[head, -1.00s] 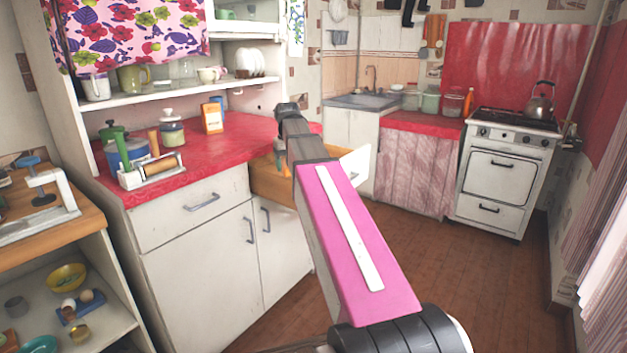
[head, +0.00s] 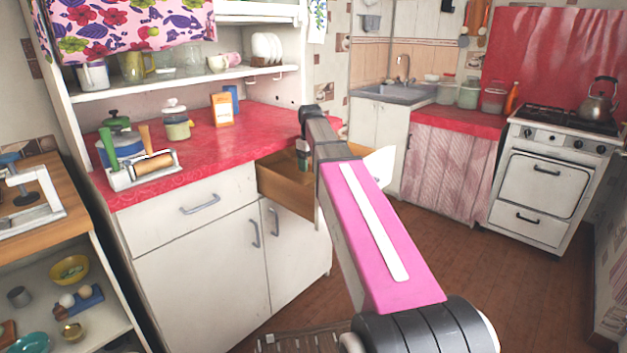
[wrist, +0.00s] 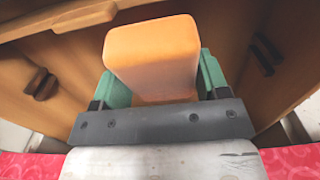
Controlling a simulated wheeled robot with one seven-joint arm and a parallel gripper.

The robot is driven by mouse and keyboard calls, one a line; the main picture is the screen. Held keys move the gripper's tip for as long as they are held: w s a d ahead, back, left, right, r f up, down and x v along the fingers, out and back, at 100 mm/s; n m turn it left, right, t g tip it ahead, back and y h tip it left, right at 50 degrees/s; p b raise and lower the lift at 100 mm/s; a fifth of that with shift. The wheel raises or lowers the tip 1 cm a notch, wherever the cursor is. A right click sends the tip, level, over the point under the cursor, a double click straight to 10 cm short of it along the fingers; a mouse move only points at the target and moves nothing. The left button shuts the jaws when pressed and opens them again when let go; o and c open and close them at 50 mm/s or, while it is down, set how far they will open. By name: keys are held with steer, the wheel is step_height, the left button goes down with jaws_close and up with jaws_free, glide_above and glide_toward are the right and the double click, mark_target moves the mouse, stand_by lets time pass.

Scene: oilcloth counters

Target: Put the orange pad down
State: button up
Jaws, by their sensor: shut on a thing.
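An orange pad (wrist: 152,55) is held between the green fingers of my gripper (wrist: 152,88) in the wrist view. The gripper is shut on the pad, with one finger on each side. Behind and around the pad is the wooden inside of an open drawer (wrist: 50,60). In the head view the open drawer (head: 283,190) juts from the white cabinet, and my gripper (head: 304,155) is by it, mostly hidden behind my arm. I cannot make out the pad in the head view. Whether it touches the drawer's bottom I cannot tell.
The red counter (head: 200,145) carries a green-lidded pot (head: 117,143), a roller in a tray (head: 155,168), a lidded jar (head: 177,122) and an orange box (head: 222,110). A shelf unit (head: 35,235) stands at the left. The floor (head: 440,240) at the right is open.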

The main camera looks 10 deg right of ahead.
mark_target(310, 161)
step_height(310, 161, down, 6)
steer(key=shift+f, duration=0.3)
steer(key=shift+c, duration=0.4)
steer(key=o, duration=1.3)
step_height(310, 161, up, 12)
steer(key=shift+r, duration=0.1)
